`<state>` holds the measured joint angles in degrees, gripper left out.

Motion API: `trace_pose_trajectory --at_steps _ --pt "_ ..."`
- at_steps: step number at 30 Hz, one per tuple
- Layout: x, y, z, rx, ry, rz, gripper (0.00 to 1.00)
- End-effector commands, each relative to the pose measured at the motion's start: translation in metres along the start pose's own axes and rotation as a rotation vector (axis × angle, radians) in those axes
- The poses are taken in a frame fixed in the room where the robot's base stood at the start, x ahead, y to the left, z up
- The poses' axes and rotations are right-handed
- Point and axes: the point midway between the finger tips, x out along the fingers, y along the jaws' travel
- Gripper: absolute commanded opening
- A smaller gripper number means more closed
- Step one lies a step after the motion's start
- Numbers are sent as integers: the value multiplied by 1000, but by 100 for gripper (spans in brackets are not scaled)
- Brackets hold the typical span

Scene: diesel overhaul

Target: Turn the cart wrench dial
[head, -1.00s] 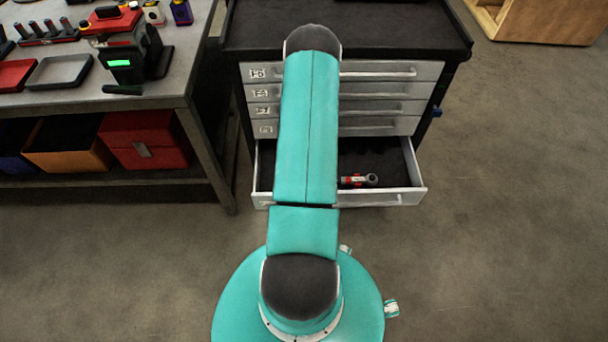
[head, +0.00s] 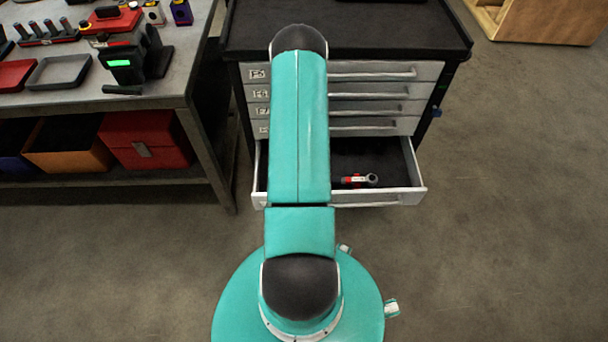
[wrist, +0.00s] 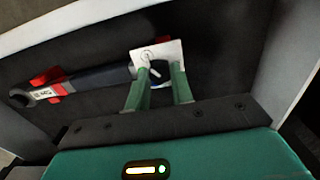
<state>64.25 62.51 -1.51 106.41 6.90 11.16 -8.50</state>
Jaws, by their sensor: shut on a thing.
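The cart wrench (wrist: 95,78) lies in the open bottom drawer (head: 415,185) of the cart. In the wrist view it has a metal head, red parts and a dark handle running right. A pale square plate with a dark pointer mark, the dial (wrist: 155,52), sits at the handle's right end. My gripper (wrist: 161,72) has its two green fingers shut on the dark knob of the dial, partly hidden between the fingertips. In the head view only the wrench's head end (head: 360,180) shows; my arm hides the handle, dial and gripper.
The cart (head: 345,30) has shut drawers with bar handles above the open one. The drawer walls rise close around my gripper. A workbench (head: 160,88) with trays and a device stands at the left; a wooden crate (head: 545,20) is at the back right.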

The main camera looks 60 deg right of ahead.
Motion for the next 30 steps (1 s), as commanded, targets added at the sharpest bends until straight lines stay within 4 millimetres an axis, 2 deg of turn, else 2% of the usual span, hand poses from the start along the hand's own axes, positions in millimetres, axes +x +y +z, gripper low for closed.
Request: trace_pose_trajectory --at_steps 9,22,23,25,26,30 --pt "0 0 0 93 0 0 0" --pt "0 0 0 101 0 -1 0" --pt "0 0 0 101 0 -1 27" --pt "0 0 0 101 0 -1 41" --pt "0 0 0 101 0 0 45" --pt "0 0 0 101 0 0 45"
